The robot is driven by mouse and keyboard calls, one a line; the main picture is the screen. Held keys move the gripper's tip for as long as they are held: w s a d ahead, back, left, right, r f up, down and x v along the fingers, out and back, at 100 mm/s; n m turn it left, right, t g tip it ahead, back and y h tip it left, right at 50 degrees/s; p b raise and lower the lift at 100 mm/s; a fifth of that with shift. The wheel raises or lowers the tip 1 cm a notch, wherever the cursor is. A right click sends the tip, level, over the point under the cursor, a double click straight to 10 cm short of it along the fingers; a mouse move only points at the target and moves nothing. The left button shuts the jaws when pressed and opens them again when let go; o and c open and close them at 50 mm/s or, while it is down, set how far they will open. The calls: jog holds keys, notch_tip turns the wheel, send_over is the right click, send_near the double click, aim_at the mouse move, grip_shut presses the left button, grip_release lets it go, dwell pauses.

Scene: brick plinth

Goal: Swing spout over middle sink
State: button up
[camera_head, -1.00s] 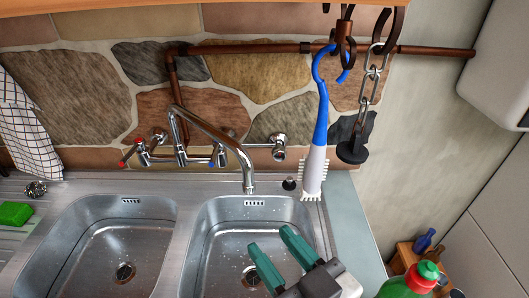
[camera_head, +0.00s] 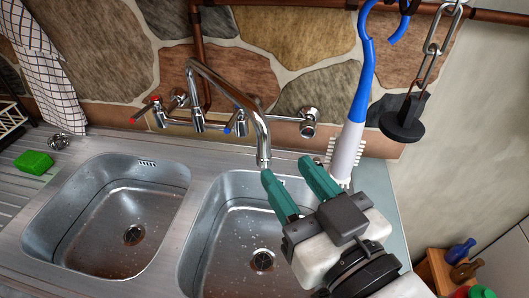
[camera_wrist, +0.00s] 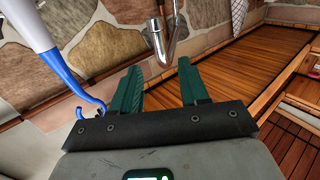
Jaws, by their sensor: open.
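The chrome spout (camera_head: 232,92) rises from the wall-mounted mixer tap (camera_head: 198,121) and bends down over the back of the right-hand basin (camera_head: 225,240). The left-hand basin (camera_head: 80,235) has no spout above it. My gripper (camera_head: 288,169) is open and empty, with its green fingers just right of and below the spout's downturned end. In the wrist view, the spout (camera_wrist: 157,38) shows beyond and between the two fingertips of my gripper (camera_wrist: 160,68). I cannot tell whether a finger touches it.
A blue-and-white brush (camera_head: 352,130) hangs close to the right of my fingers, also in the wrist view (camera_wrist: 55,70). A chain with a black plug (camera_head: 404,118) hangs further right. A green sponge (camera_head: 35,162) lies left on the drainer. Bottles (camera_head: 462,250) stand low at right.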

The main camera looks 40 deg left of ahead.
aim_at(266, 144)
jog(key=shift+a+f+b, duration=0.25)
jog(key=shift+b, duration=0.7)
jog(key=x, duration=0.4)
jog(key=p+x, duration=0.1)
jog(key=x, duration=0.1)
jog(key=shift+w+a+r, duration=0.2)
jog(key=shift+a+r, duration=0.05)
jog(key=shift+r, duration=0.1)
jog(key=shift+x, duration=0.8)
jog(key=shift+f, duration=0.1)
grip_shut()
